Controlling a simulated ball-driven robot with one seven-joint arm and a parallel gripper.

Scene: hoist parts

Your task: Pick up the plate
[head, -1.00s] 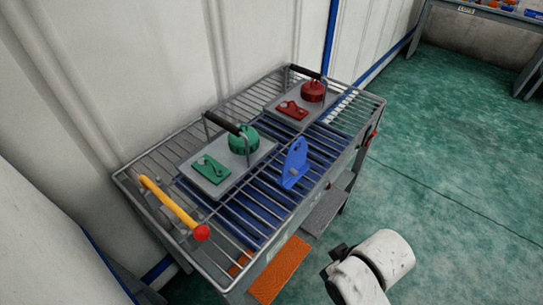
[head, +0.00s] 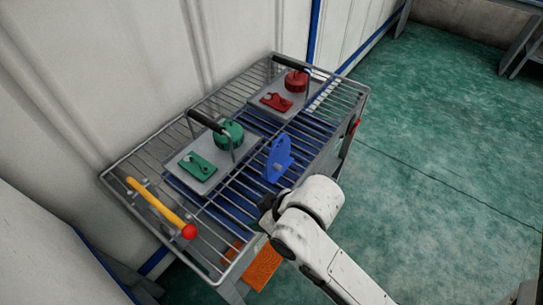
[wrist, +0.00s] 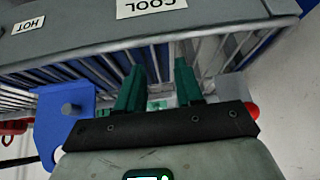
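A blue upright plate (head: 279,158) with a rounded, holed top stands on the wire rack near its front edge. Its blue side with a short pin shows at the left of the wrist view (wrist: 65,122), beside my gripper. A flat green plate-like part (head: 198,166) and a flat red one (head: 276,101) lie on two grey handled trays. My gripper (wrist: 160,80) has its two green fingers apart with nothing clearly held between them. In the head view my arm hides most of the gripper, at the rack's front edge.
The wire rack (head: 118,170) carries a green round part (head: 230,134), a red round part (head: 296,81) and a yellow rod with a red ball end (head: 160,206). A grey panel labelled COOL (wrist: 150,8) and HOT is close in the wrist view. A wall borders the rack behind; green floor is open at right.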

